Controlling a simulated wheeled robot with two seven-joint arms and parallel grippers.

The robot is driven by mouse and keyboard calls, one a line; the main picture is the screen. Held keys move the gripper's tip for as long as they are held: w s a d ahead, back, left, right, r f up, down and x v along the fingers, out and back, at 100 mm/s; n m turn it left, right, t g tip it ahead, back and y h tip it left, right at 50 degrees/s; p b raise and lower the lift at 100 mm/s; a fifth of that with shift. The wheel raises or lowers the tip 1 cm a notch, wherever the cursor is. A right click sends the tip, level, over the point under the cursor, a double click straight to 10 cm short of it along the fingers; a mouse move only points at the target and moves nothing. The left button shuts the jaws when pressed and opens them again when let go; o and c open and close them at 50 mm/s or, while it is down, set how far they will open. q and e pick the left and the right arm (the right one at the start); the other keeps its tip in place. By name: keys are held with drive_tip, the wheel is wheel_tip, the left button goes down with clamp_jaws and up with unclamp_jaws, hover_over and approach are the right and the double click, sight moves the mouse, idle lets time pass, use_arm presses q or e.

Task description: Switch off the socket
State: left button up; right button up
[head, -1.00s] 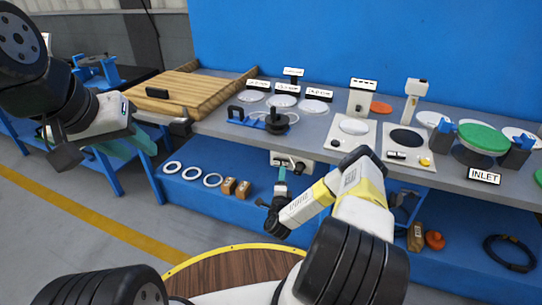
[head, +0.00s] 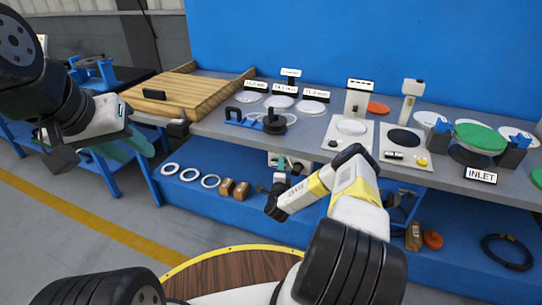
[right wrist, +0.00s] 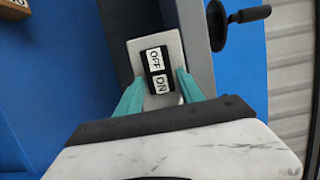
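The socket switch (right wrist: 157,72) sits on a pale plate in the right wrist view. Its dark rocker carries an OFF label at the upper end and an ON label nearer my gripper. In that view my right gripper (right wrist: 160,86) is open, with one teal fingertip on each side of the rocker; I cannot tell whether they touch it. In the head view, my right gripper (head: 281,166) is at the pale socket box under the bench's front edge, which it partly hides. My left gripper (head: 122,150) hangs at the left, away from the socket; its finger gap is unclear.
The grey bench top (head: 225,130) above holds plates, labelled stands and a green disc (head: 481,137). White rings (head: 190,174) and brown blocks (head: 233,188) lie on the blue lower shelf.

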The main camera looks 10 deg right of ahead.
clamp_jaws()
drive_tip(key=m+g+h, duration=0.1)
drive_tip(key=h, duration=0.1)
drive_tip(key=a+m+g+h, duration=0.1)
drive_tip(key=m+h, duration=0.1)
drive_tip(key=shift+w+h, duration=0.1)
drive_tip(key=shift+h, duration=0.3)
drive_tip(key=shift+o, duration=2.1)
unclamp_jaws()
drive_tip(key=shift+a, duration=0.1)
